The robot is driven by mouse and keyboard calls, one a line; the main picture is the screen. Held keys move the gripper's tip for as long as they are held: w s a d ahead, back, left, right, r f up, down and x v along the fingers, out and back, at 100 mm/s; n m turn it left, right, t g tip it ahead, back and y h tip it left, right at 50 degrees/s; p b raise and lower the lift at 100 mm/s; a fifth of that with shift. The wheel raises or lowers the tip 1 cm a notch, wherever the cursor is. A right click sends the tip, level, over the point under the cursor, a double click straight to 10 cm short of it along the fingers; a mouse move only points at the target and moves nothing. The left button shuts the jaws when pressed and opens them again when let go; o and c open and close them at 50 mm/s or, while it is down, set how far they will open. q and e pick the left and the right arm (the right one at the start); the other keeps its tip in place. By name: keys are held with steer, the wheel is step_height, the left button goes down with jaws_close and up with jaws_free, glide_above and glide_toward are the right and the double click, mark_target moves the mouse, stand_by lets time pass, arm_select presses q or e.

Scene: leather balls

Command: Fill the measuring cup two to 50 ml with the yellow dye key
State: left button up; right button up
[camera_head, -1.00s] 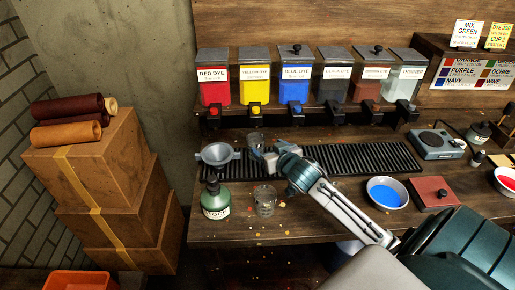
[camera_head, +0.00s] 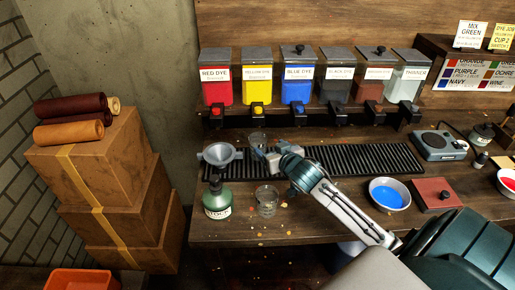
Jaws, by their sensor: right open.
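The yellow dye dispenser (camera_head: 257,91) stands second from the left in the row at the back, with its yellow key (camera_head: 257,111) low on its front. One clear measuring cup (camera_head: 257,139) stands on the black slatted grate below that key. A second clear measuring cup (camera_head: 267,207) stands on the wood in front of the grate. I cannot read which cup is number two, nor see any dye in either. My right gripper (camera_head: 260,156) is open, low over the grate, just in front of the back cup and partly covering its lower part. My left gripper is not in view.
A grey funnel (camera_head: 221,157) and a green stock bottle (camera_head: 216,200) stand left of the cups. A bowl of blue dye (camera_head: 389,194), a red-brown box (camera_head: 436,195) and a grey scale (camera_head: 440,146) are to the right. The grate (camera_head: 370,158) is clear right of my arm.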

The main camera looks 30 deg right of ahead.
jaws_close()
stand_by(1.5)
